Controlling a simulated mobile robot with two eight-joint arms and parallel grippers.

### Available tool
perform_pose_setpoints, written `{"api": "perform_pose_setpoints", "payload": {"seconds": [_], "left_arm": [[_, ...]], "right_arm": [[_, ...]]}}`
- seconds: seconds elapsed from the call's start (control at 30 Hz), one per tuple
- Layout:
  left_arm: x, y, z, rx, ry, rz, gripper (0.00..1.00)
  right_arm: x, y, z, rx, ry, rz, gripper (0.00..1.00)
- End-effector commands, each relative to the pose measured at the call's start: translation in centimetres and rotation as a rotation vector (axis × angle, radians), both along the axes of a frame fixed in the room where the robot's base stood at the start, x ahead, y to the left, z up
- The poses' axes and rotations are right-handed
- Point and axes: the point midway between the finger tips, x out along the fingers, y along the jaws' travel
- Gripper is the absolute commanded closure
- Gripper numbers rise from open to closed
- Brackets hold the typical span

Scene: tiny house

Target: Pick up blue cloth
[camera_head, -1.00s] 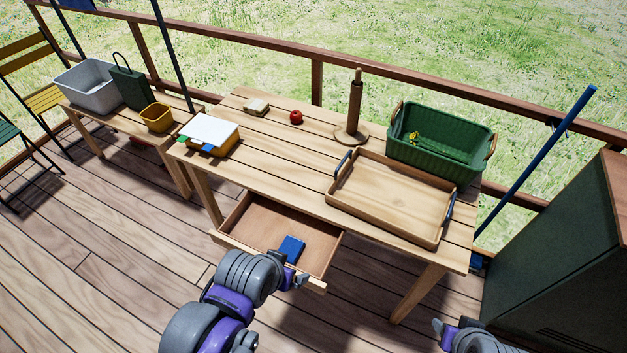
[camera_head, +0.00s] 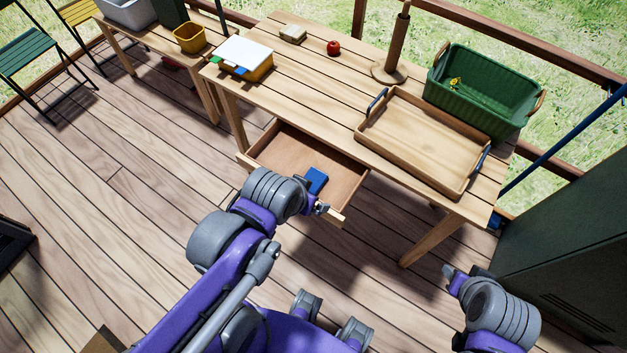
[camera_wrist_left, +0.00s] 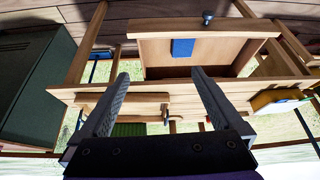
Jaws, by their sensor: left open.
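The blue cloth (camera_head: 316,180) is a small, flat, folded-looking blue block lying in the pulled-out wooden drawer (camera_head: 275,154) under the table. It also shows in the left wrist view (camera_wrist_left: 182,48). My left gripper (camera_head: 322,208) is at the drawer's front edge, near the cloth; its arm hides part of the drawer front. In the left wrist view its two fingers (camera_wrist_left: 160,75) are spread with nothing between them, and the cloth is beyond the tips. My right gripper (camera_head: 450,272) is low at the right, away from the drawer; its jaws are too small to read.
The wooden table (camera_head: 310,75) bears a wooden tray (camera_head: 415,140), a green basket (camera_head: 485,92), a paper-roll stand (camera_head: 396,45), a red apple-like item (camera_head: 333,47) and books (camera_head: 243,57). A dark green cabinet (camera_head: 570,250) stands at the right. Floor left of the drawer is clear.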

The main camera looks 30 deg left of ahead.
Motion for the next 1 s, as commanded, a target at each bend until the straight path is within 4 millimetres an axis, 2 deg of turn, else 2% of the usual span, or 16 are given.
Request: {"api": "perform_pose_setpoints", "payload": {"seconds": [0.17,0.4,0.53,0.7,0.83,1.0], "left_arm": [[2.5,1.0,-1.6,0.011,0.07,-0.006,0.0],[8.6,3.8,-5.8,0.019,0.21,-0.036,0.0],[11.2,5.2,-8.2,0.016,0.267,-0.052,0.0],[12.9,6.3,-10.0,0.01,0.306,-0.066,0.0],[13.4,6.5,-11.1,0.009,0.314,-0.07,0.0],[13.8,6.5,-13.9,0.01,0.313,-0.07,0.0]], "right_arm": [[-0.7,0.0,-2.7,0.0,0.014,0.0,0.54],[-1.5,0.0,-6.8,0.0,0.029,0.0,0.54],[-1.7,0.0,-8.2,0.0,0.034,0.0,0.54],[-1.7,0.0,-9.0,0.0,0.036,0.0,0.54],[-1.8,0.0,-9.3,0.0,0.037,0.0,0.54],[-1.8,0.0,-9.8,0.0,0.039,0.0,0.54]]}}
